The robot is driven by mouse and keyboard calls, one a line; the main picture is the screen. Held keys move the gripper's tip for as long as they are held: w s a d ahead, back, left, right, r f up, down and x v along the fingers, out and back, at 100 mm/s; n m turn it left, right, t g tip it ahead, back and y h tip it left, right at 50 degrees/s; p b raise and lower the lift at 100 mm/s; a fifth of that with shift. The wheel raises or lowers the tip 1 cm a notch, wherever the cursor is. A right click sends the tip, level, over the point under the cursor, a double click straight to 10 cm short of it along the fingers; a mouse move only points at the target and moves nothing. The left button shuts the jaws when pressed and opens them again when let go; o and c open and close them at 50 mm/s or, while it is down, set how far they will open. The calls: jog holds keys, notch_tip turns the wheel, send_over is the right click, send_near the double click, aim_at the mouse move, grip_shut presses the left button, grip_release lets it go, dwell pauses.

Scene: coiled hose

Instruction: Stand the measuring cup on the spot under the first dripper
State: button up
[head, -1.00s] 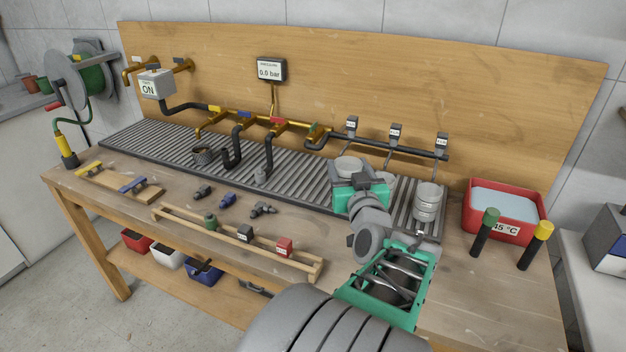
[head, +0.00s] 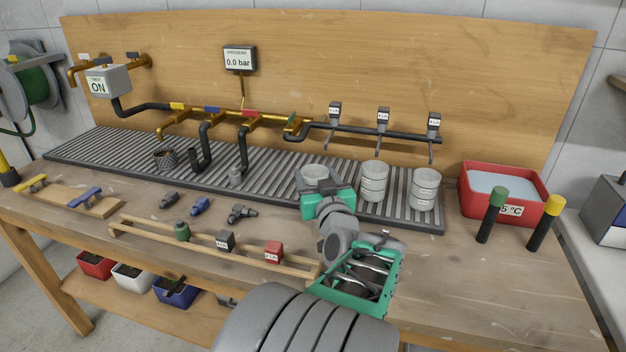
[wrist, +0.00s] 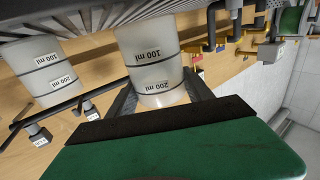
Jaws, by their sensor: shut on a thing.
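My gripper (head: 316,188) is shut on a clear measuring cup (head: 313,172), upright at the front of the grey slatted grate. The wrist view is upside down; there the cup (wrist: 150,62) with 100 ml and 200 ml marks sits between both fingers. Whether its base touches the grate cannot be told. The first dripper (head: 335,111), leftmost of three on the black pipe, is behind and slightly right of the held cup. The spot under it is not clearly visible. Two like cups, a middle one (head: 374,183) and a right one (head: 425,190), stand on the grate.
The grate (head: 110,154) runs along the back of the bench. A red water tub (head: 535,210) and two capped handles stand at the right. A wooden rack (head: 160,236) and loose fittings lie at front left. Brass valves and black hoses hang behind, left of my gripper.

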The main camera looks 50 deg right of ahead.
jog(key=shift+w+d+f, duration=0.25)
jog(key=shift+d, duration=0.3)
jog(key=shift+w+d+f, duration=0.2)
jog(key=shift+w+d, duration=0.05)
jog(key=shift+d, duration=0.3)
jog(key=shift+w+d+f+p, duration=0.15)
jog(key=shift+w+d, duration=0.35)
jog(key=shift+d, duration=0.65)
jog(key=shift+w+d+f+p, duration=0.15)
jog(key=shift+w+d, duration=0.3)
jog(key=shift+d, duration=0.7)
jog(key=shift+w+d+p, duration=0.2)
jog(key=shift+w+d, duration=0.3)
jog(key=shift+d, duration=0.65)
jog(key=shift+f+b, duration=0.3)
jog(key=shift+b, duration=0.2)
jog(key=shift+a+r, duration=0.1)
jog(key=o, duration=1.4)
jog(key=shift+v, duration=3)
